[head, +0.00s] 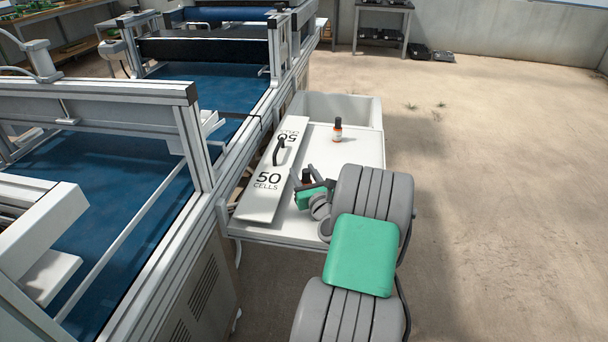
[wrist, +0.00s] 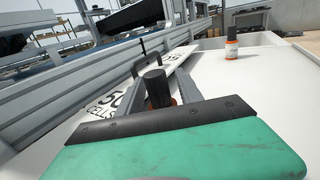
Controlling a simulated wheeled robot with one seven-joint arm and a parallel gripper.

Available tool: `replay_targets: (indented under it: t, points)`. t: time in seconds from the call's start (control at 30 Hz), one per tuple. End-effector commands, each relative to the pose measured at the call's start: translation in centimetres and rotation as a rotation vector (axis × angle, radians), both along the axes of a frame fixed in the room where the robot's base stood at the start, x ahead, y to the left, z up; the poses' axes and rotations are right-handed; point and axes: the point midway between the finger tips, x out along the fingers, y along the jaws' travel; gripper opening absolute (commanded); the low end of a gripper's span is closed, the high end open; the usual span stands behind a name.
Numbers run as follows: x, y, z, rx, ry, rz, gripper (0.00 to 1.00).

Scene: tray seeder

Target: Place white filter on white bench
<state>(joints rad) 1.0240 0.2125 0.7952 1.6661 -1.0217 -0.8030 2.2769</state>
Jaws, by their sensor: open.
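A long white plate (head: 258,204) marked "50 CELLS", with a dark handle (head: 281,152), lies along the left side of the white bench (head: 352,150). It is the only thing here that could be the white filter; I cannot tell for sure. The plate also shows in the wrist view (wrist: 178,57), behind my gripper. My gripper (head: 311,181) is open, low over the bench just right of the plate. A dark-capped bottle (wrist: 156,88) shows between its fingers in the wrist view, its lower part hidden. I cannot tell whether the fingers touch it.
A small bottle with a dark cap and orange-white label (head: 337,130) stands farther back on the bench. A white basin (head: 350,108) is at the bench's far end. The seeder frame (head: 232,165) with blue belts (head: 150,165) runs along the left. Floor to the right is open.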

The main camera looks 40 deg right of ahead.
Motion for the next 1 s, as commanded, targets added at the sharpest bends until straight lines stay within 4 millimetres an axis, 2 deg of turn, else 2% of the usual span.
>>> replay_targets:
  t: [0.07, 0.17, 0.4, 0.6, 0.73, 1.0]
  points:
    - [0.0, 0.0, 0.5, -0.001, -0.001, 0.000, 0.43]
    - [-1.3, 0.4, 0.2, 0.003, 0.002, -0.004, 0.43]
    - [-7.0, 2.6, 0.2, 0.005, 0.001, -0.007, 0.43]
    - [-10.5, 4.1, 0.3, 0.002, 0.001, -0.004, 0.43]
    - [-11.1, 4.5, 0.3, 0.000, 0.000, -0.001, 0.43]
    - [-10.9, 4.8, 0.5, -0.011, 0.007, 0.010, 0.43]
